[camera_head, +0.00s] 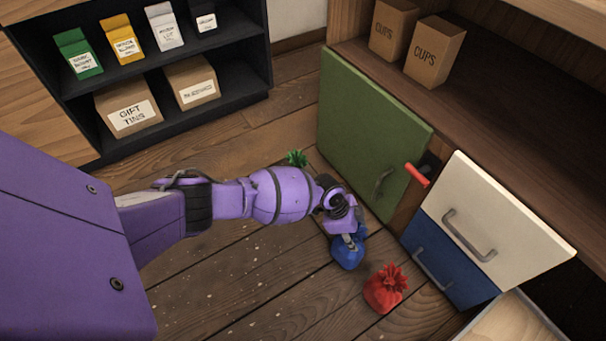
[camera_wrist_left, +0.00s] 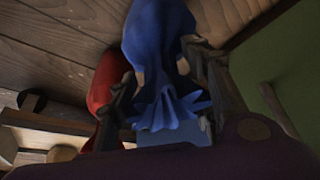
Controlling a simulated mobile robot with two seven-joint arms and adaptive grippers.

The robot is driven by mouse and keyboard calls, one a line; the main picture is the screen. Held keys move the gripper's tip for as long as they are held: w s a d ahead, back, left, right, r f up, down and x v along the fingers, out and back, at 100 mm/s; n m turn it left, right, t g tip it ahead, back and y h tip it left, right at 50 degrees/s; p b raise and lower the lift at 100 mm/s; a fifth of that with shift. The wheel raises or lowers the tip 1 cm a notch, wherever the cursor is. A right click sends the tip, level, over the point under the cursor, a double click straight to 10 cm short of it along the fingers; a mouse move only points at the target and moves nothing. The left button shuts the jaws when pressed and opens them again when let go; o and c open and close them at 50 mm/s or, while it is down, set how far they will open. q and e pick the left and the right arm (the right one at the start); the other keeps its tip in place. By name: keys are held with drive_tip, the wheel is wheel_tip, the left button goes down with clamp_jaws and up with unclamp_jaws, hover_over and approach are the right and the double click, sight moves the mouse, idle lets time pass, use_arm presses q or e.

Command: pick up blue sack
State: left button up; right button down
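The blue sack (camera_head: 347,252) is on or just above the wooden floor, in front of the green door. My left gripper (camera_head: 352,240) points down at its tied top. In the left wrist view the blue sack (camera_wrist_left: 160,45) shows its gathered neck and ruffle between the two fingers of my left gripper (camera_wrist_left: 160,72). The fingers are apart, one on each side of the neck, with narrow gaps beside the cloth; any contact is hard to make out in the dark. My right gripper is not in view.
A red sack (camera_head: 385,289) sits close by at the lower right. A green leafy top (camera_head: 296,158) shows behind my arm. The green door (camera_head: 370,135) hangs open, beside cream (camera_head: 490,220) and blue (camera_head: 445,260) fronts. A black shelf (camera_head: 235,85) stands at the back left.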

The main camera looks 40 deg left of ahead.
use_arm(q)
clamp_jaws()
drive_tip(key=shift+w+d+r, duration=0.1)
idle(0.3)
